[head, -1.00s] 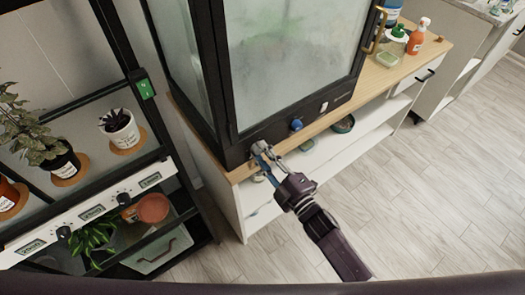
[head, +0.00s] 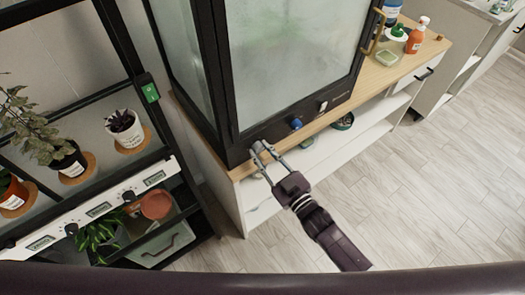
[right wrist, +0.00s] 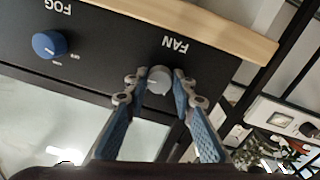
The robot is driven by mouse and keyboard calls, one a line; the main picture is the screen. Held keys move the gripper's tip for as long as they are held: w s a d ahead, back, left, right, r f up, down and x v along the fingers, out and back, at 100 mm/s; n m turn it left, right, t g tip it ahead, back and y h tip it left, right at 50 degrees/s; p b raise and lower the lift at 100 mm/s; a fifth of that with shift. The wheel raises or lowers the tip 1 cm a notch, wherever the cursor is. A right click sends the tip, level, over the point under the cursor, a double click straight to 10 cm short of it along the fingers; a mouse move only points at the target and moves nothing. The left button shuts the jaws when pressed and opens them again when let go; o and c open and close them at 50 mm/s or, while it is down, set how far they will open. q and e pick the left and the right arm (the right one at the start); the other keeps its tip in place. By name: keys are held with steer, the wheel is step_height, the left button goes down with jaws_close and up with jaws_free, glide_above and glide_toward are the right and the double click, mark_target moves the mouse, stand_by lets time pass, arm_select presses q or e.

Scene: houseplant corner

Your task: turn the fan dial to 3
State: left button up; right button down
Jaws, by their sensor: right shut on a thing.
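The grey fan dial (right wrist: 159,76) sits under the upside-down word FAN on the black front panel (right wrist: 105,62) of the glass cabinet in the right wrist view. My right gripper (right wrist: 158,82) is shut on the dial, one finger on each side. Its setting marks are too small or hidden to read. In the head view my right gripper (head: 263,149) reaches up to the lower left of the cabinet's panel, and the dial is hard to make out there. My left gripper is not in view.
The blue fog dial (right wrist: 49,45) is beside the fan dial, and a white switch (head: 323,106) is further along. A black plant rack (head: 170,128) with potted plants stands close on the left. Bottles and an orange sprayer (head: 416,36) stand right of the cabinet. The floor in front is clear.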

steer(key=shift+f+m, duration=0.1)
steer(key=shift+m, duration=0.4)
steer(key=c, duration=1.6)
jaws_free()
steer(key=v, duration=1.2)
